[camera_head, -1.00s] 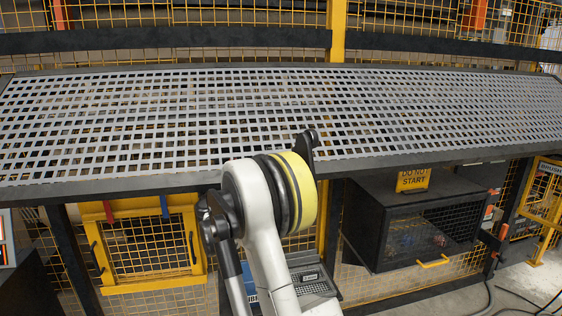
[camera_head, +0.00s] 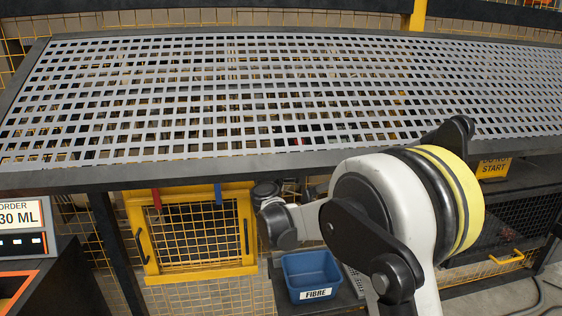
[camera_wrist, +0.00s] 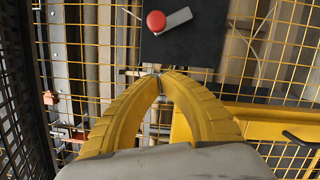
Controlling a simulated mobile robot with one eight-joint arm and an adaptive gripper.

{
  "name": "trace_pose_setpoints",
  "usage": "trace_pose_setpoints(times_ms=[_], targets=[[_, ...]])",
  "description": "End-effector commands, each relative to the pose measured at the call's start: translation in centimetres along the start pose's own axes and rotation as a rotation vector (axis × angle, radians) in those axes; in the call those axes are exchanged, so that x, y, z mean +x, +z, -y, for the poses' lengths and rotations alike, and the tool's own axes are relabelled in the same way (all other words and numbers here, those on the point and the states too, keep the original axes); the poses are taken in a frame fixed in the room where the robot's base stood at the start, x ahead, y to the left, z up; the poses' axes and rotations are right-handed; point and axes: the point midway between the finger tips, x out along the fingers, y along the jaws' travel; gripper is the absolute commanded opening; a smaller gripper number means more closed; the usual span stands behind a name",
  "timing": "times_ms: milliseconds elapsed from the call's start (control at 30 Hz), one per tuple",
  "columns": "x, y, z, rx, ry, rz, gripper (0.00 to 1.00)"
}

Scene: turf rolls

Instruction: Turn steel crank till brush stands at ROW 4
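In the wrist view, a steel crank arm (camera_wrist: 177,20) with a red round knob (camera_wrist: 156,21) is fixed on a dark plate (camera_wrist: 188,47) at the top. My gripper (camera_wrist: 159,75) has two yellow ribbed fingers whose tips meet just below the plate in the picture. Nothing shows held between them, and they look apart from the crank. In the head view my arm bends down below the bench edge; I cannot make out the fingers there. Neither the brush nor a ROW 4 mark can be seen now.
A perforated grey bench top (camera_head: 250,100) spans the head view. Below it are a yellow mesh door (camera_head: 195,235), a blue FIBRE bin (camera_head: 308,275), a START sign (camera_head: 494,168) and an order screen (camera_head: 20,218). Yellow mesh fencing (camera_wrist: 85,60) surrounds the crank plate.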

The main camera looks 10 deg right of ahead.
Motion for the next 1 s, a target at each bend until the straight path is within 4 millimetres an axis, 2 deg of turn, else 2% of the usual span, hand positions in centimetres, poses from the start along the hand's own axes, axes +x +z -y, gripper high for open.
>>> trace_pose_setpoints(times_ms=[100,233,300,500,1000], targets=[[2.7,0.1,0.4,0.000,-0.001,0.003,0.00],[5.3,0.0,0.3,0.000,-0.001,0.002,0.00],[5.6,1.4,0.3,0.000,-0.002,0.005,0.00],[6.0,3.5,0.2,0.001,-0.001,0.002,0.00],[6.5,3.9,-0.1,0.001,-0.001,0.001,0.00]])
